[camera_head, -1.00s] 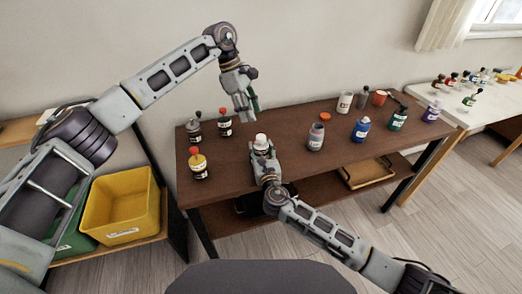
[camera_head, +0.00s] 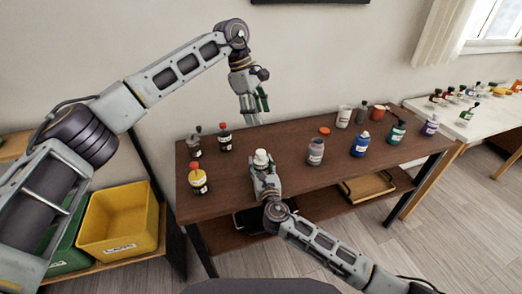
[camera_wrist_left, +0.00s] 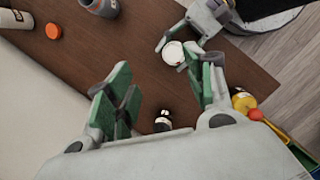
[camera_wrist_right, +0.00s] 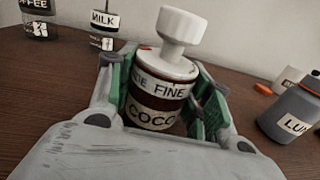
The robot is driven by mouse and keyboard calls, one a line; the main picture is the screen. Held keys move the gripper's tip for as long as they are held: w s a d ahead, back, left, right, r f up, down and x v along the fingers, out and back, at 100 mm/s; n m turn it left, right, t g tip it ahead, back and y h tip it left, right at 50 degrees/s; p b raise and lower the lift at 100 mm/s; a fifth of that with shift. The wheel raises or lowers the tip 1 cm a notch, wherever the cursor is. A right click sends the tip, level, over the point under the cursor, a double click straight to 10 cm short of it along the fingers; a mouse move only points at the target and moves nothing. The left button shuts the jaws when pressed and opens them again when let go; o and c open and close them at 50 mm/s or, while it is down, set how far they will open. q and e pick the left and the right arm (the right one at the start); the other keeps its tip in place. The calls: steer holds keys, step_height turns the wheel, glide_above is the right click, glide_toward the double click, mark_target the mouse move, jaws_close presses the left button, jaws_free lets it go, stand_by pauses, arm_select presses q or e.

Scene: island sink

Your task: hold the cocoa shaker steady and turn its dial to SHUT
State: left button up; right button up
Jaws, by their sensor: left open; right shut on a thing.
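The cocoa shaker (camera_head: 262,158) stands upright near the front edge of the brown table. In the right wrist view it has a dark body with a "COCO" label, a band reading "FINE", and a white dial top with a knob (camera_wrist_right: 178,35). A small red mark shows on the white top's left. My right gripper (camera_head: 263,172) is shut around the shaker's body from the front. My left gripper (camera_head: 254,115) is open and empty, above and behind the shaker, apart from it. In the left wrist view the white top (camera_wrist_left: 173,53) shows beyond the open fingers.
A yellow-labelled bottle (camera_head: 198,179) and two dark bottles, one of them red-topped (camera_head: 225,139), stand left of the shaker. A grey bottle (camera_head: 315,152) and an orange lid (camera_head: 324,131) are to its right, with several more bottles beyond. Table around the shaker is clear.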

mark_target(261, 151)
arm_select(q)
steer(key=shift+s+d+f+n+y, duration=0.2)
steer(key=shift+f+n+y, duration=0.15)
steer(key=shift+n+y, duration=0.3)
steer(key=shift+s+d+f+n+y, duration=0.3)
steer(key=shift+n+y, duration=0.2)
steer(key=shift+n, duration=0.25)
steer(key=shift+s+d+f+n+y, duration=0.15)
steer(key=shift+f+n+y, duration=0.25)
steer(key=shift+n+y, duration=0.25)
steer(key=shift+f, duration=0.1)
steer(key=shift+f, duration=5.95)
steer(key=c, duration=1)
